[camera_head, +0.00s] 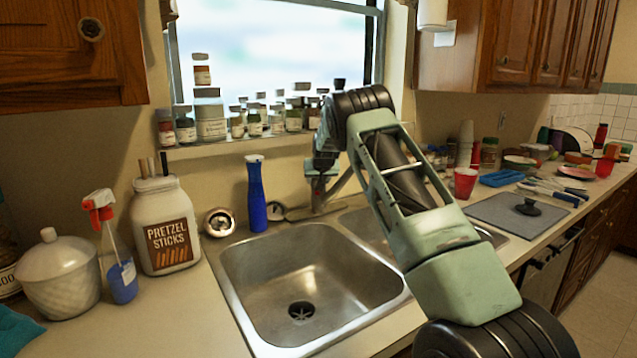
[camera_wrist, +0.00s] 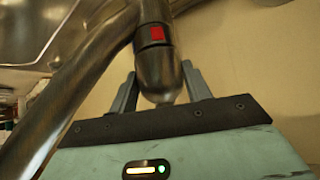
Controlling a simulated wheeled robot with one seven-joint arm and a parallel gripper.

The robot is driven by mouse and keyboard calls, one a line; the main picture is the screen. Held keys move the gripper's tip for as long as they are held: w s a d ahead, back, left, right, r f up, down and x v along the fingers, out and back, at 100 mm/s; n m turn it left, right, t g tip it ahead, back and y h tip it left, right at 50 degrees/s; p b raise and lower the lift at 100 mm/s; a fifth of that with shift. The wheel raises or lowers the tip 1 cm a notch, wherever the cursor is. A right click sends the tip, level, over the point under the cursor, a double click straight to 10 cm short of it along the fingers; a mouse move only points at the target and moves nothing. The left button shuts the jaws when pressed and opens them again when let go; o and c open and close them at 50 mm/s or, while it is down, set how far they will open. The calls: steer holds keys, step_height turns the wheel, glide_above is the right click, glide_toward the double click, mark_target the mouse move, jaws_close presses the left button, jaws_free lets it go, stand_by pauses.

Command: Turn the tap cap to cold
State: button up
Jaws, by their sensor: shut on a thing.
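The tap shows in the wrist view with a dark metal spout (camera_wrist: 72,92) running down to the left. Its rounded metal cap (camera_wrist: 158,72) carries a red mark (camera_wrist: 157,33). My gripper (camera_wrist: 160,76) has one finger on each side of the cap and is shut on it. In the head view, the tap (camera_head: 318,200) stands behind the sink, and my arm reaches over to it from the right. My wrist hides much of the tap there, and the fingers are hard to make out. No cold mark can be seen on the cap.
A double steel sink (camera_head: 255,262) lies in front of the tap. A blue bottle (camera_head: 257,195) stands close to its left. Several small jars line the window sill (camera_head: 200,150) behind. A pretzel jar (camera_head: 167,225) and spray bottle (camera_head: 121,280) stand at left; a red cup (camera_head: 465,184) stands right.

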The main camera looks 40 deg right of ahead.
steer(key=shift+f, duration=0.1)
steer(key=o, duration=1)
steer(key=shift+c, duration=0.2)
steer(key=b+v, duration=0.3)
steer(key=v, duration=1.4)
steer(key=shift+s+a, duration=0.1)
steer(key=shift+a, duration=0.1)
